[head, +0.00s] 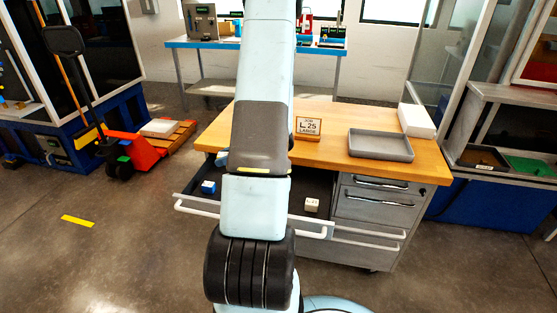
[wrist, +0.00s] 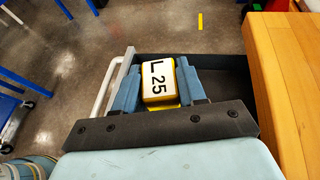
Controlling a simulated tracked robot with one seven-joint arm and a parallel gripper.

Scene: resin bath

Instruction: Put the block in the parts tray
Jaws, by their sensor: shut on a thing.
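The block (wrist: 159,88) is yellow with a white label reading "L 25". In the wrist view it sits between the blue fingers of my gripper (wrist: 158,68), which is shut on it. The block is over or within the open drawer (wrist: 210,62); its exact height is unclear. The parts tray appears to be the grey, shallow, empty tray (head: 380,145) on the right of the wooden bench top in the head view.
The wooden bench top (head: 345,165) carries a sign (head: 308,127) reading "L 25" and a white box (head: 416,121) behind the tray. The bench edge lies right of the gripper in the wrist view.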

